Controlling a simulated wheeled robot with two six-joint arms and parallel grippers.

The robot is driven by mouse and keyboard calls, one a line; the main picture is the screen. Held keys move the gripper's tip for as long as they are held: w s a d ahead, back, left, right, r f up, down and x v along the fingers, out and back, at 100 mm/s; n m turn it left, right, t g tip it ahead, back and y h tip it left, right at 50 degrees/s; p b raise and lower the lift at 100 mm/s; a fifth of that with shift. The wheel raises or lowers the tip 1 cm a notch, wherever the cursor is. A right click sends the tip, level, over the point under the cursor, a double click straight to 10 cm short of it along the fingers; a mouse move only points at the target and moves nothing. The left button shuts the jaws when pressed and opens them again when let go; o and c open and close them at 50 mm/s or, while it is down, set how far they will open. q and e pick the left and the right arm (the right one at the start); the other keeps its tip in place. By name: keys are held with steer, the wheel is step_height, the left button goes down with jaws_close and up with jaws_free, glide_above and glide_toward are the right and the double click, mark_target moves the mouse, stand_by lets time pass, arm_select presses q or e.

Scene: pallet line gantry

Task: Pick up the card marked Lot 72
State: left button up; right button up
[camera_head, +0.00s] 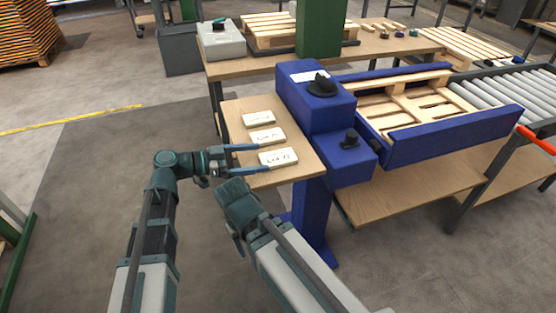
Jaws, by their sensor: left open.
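Three white cards lie in a row on a small wooden shelf (238,115). The nearest card (279,158) seems to read Lot 72, though the print is small. The middle card (266,136) and the far card (258,118) have marks too small to read surely. My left gripper (261,159) is open, its two blue-grey fingers pointing right over the shelf. Its tips are at the left end of the nearest card, one on its far side and one on its near side. Nothing is held. My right gripper (236,198) is below the shelf's front edge; its jaws are unclear.
A blue machine housing (318,105) with black knobs stands right of the cards. Beyond it are a blue-sided bay with a wooden pallet (412,100) and a roller conveyor (510,88). A green post (320,28) rises behind. The floor left is clear.

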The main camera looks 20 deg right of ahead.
mark_target(275, 157)
arm_select(q)
steer(key=shift+d, duration=0.25)
steer(key=d, duration=0.2)
steer(key=d+f+b, duration=0.1)
steer(key=d, duration=0.2)
steer(key=shift+f, duration=0.15)
steer(key=shift+a, duration=0.1)
steer(key=c, duration=1.3)
